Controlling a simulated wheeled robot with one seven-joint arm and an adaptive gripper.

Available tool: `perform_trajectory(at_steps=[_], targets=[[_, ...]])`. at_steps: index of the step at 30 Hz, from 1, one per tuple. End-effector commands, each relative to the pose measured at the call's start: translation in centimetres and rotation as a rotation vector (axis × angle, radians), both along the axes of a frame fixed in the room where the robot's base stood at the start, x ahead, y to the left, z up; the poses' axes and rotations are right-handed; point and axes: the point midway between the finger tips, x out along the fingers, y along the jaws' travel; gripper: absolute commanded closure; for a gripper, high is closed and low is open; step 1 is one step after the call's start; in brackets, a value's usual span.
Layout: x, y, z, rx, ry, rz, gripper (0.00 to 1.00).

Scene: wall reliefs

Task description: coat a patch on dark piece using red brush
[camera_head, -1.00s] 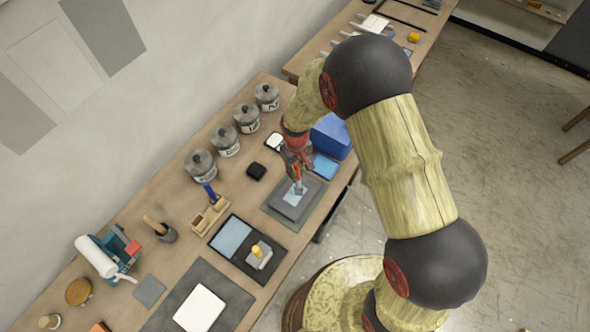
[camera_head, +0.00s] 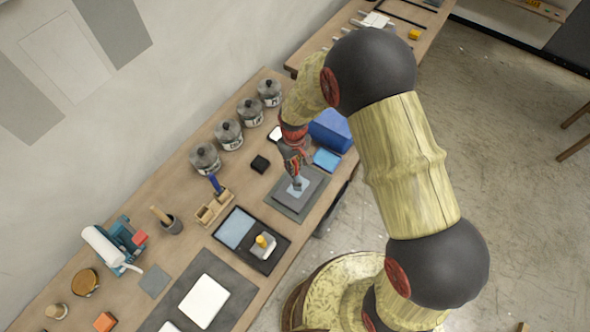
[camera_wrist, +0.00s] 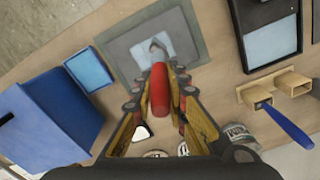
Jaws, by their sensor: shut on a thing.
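My gripper (camera_wrist: 160,115) is shut on the red brush (camera_wrist: 161,90), whose red handle shows between the fingers in the wrist view. The brush head points down at the dark piece (camera_wrist: 180,38), a grey square plate lying on a larger grey mat. A light blue patch (camera_wrist: 143,56) shows on the plate, with the brush tip over it; I cannot tell whether they touch. In the head view, my gripper (camera_head: 296,168) is above the dark piece (camera_head: 312,199) and the light blue patch (camera_head: 304,184), and hides part of the brush.
A blue box (camera_head: 331,130) and small blue tray (camera_head: 326,160) stand close beyond the mat. A wooden holder with a blue brush (camera_head: 215,184), a black tray (camera_head: 270,261) and several lidded jars (camera_head: 229,134) stand nearby. A small black block (camera_head: 260,164) lies between.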

Motion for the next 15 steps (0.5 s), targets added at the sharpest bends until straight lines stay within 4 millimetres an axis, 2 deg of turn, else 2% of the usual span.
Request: perform_trajectory(at_steps=[15], targets=[[0.9,-0.1,4.8,-0.001,0.002,-0.005,1.0]])
